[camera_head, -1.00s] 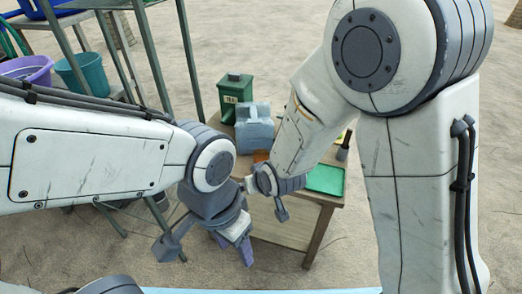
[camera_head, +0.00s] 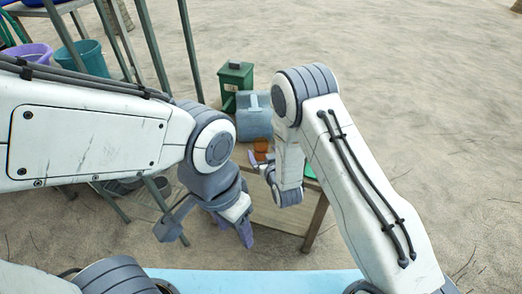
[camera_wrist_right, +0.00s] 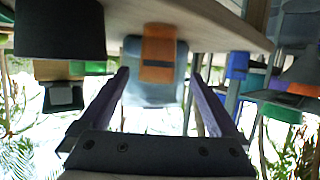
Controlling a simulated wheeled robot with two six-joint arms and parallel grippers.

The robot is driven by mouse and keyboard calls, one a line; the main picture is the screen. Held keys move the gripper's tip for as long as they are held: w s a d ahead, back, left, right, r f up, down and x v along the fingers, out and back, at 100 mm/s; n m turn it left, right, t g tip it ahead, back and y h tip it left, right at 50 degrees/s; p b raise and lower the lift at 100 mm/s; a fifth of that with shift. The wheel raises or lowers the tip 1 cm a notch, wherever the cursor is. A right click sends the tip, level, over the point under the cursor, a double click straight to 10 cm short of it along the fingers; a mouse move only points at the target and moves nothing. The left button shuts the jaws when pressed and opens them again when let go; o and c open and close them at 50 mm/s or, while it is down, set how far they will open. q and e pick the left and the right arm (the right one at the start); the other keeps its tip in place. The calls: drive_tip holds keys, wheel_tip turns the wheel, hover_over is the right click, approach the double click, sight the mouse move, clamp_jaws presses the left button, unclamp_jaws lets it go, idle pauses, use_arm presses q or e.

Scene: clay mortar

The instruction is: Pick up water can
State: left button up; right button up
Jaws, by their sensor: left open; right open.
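The water can, which I take to be the blue-grey can with a top handle (camera_head: 254,122), stands at the back of the small wooden table in the head view. In the right wrist view, which looks upside down, the can (camera_wrist_right: 150,95) shows between my right gripper's purple fingers, behind an orange object (camera_wrist_right: 158,48). My right gripper (camera_wrist_right: 159,75) is open with nothing between its fingers; in the head view it is mostly hidden by its own arm. My left gripper (camera_head: 208,226) is open and empty, low in front of the table's left side.
A green canister (camera_head: 236,84) stands behind the can. The orange object also shows in front of it in the head view (camera_head: 261,150). A metal rack (camera_head: 157,60) with a teal bucket (camera_head: 82,60) and a purple tub (camera_head: 30,56) stands at left. Open sand lies at right.

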sight(263, 149)
drive_tip(key=shift+d+x, duration=0.2)
drive_tip(key=shift+x, duration=2.4)
drive_tip(key=shift+w, duration=0.1)
drive_tip(key=c, duration=1.4)
drive_tip(key=shift+r, duration=0.1)
